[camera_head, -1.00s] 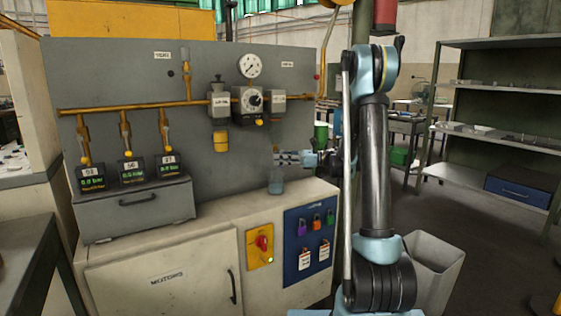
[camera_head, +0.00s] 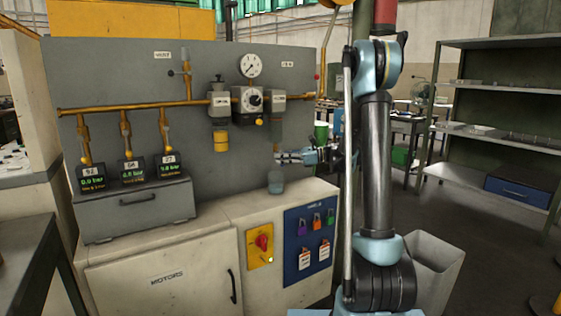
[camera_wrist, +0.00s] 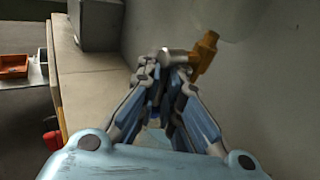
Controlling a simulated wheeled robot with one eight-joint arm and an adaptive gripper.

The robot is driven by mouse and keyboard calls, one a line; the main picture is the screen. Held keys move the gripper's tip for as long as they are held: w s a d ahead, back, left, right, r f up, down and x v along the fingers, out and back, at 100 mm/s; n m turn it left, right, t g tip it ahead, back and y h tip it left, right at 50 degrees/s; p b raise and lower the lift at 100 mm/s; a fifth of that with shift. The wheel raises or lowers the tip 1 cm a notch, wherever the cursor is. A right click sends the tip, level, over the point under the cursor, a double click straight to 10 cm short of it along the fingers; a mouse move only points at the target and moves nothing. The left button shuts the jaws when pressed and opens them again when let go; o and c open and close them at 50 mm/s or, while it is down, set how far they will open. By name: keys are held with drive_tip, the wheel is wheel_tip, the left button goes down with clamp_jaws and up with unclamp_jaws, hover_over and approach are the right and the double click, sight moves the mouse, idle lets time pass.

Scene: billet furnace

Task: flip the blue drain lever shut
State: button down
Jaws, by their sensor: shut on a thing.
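My gripper (camera_head: 280,157) is at the right end of the grey panel, just above a small grey cup-like part (camera_head: 277,187). In the wrist view its blue fingers (camera_wrist: 177,68) are close together, shut on part of a pale grey round fitting (camera_wrist: 178,57) at their tips. A brass-coloured fitting (camera_wrist: 207,46) sticks out just right of the tips. I cannot make out the blue drain lever apart from my blue fingers; it may be hidden between or behind them.
The panel (camera_head: 140,75) carries yellow pipes, a round gauge (camera_head: 250,66) and a regulator box (camera_head: 247,101). Below is a cream cabinet (camera_head: 165,285) with a red knob (camera_head: 262,241) and a blue lock board (camera_head: 310,219). A grey bin (camera_head: 436,262) stands at right.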

drive_tip(key=h, duration=0.1)
drive_tip(key=n+h, duration=0.1)
drive_tip(key=h, duration=0.1)
drive_tip(key=shift+w+d+r+n+t+h, duration=0.2)
drive_tip(key=shift+w+d+n+t+h, duration=0.1)
drive_tip(key=shift+d+n+t, duration=0.1)
drive_tip(key=shift+w+d+r+n+t+h, duration=0.15)
drive_tip(key=shift+r+n+t+h, duration=0.2)
drive_tip(key=shift+n+t+h, duration=0.8)
drive_tip(key=shift+d+r+n+t+h, duration=0.2)
drive_tip(key=shift+r+n+t+h, duration=0.15)
drive_tip(key=shift+h, duration=1.65)
drive_tip(key=shift+w+d+r+n+t+h, duration=0.25)
drive_tip(key=shift+n+t+h, duration=0.45)
drive_tip(key=shift+h, duration=0.85)
drive_tip(key=shift+s+r, duration=0.1)
drive_tip(key=shift+s, duration=0.05)
drive_tip(key=c, duration=1.8)
unclamp_jaws()
drive_tip(key=shift+t, duration=0.3)
